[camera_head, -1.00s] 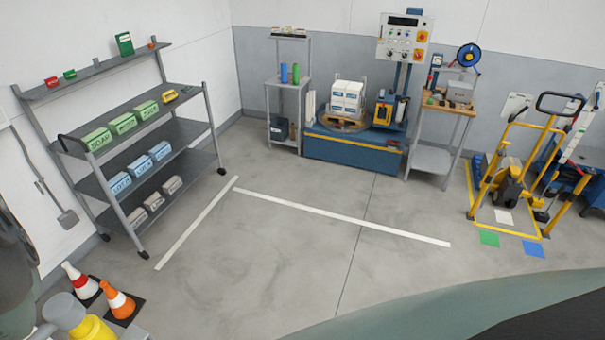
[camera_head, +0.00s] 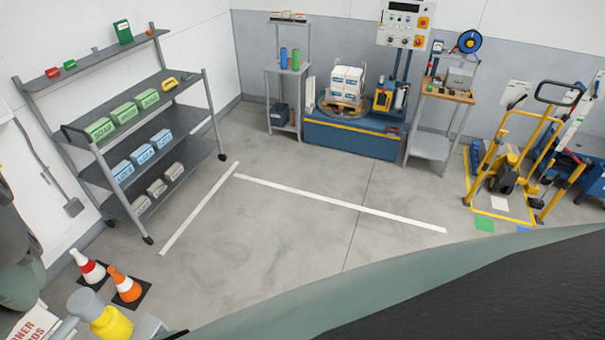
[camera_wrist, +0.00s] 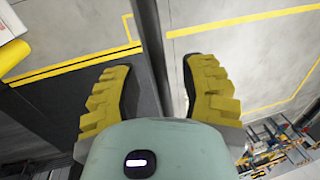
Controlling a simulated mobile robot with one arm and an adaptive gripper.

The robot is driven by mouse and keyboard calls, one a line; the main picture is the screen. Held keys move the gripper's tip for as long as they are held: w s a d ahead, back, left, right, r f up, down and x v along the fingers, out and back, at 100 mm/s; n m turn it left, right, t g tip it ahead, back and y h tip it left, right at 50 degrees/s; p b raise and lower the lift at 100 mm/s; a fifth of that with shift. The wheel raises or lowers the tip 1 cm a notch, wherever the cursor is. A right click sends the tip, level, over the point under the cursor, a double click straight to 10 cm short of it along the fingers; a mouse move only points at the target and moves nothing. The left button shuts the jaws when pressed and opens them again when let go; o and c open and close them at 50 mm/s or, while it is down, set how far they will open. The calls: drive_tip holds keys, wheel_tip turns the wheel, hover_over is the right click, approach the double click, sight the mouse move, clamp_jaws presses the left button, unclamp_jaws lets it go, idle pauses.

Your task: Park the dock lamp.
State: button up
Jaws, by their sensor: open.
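My gripper (camera_wrist: 158,85) shows in the wrist view with its two yellow ridged fingers spread wide. A dark grey bar (camera_wrist: 151,45) runs down the picture between the fingers, and its lower end is hidden behind the gripper body. I cannot tell whether the bar is part of the dock lamp or how far it is from the fingers. Nothing in either view is clearly recognisable as the dock lamp. The gripper is not visible in the head view, where a large green-grey part of my own body covers the lower right.
A shelf rack (camera_head: 140,88) with boxes stands left, near two cones (camera_head: 126,286). A blue pallet machine (camera_head: 352,137), a workbench (camera_head: 447,94) and a yellow pallet truck (camera_head: 520,165) stand along the back. The floor between is clear, with white lines.

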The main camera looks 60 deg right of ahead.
drive_tip(key=shift+o, duration=0.2)
clamp_jaws()
idle(0.7)
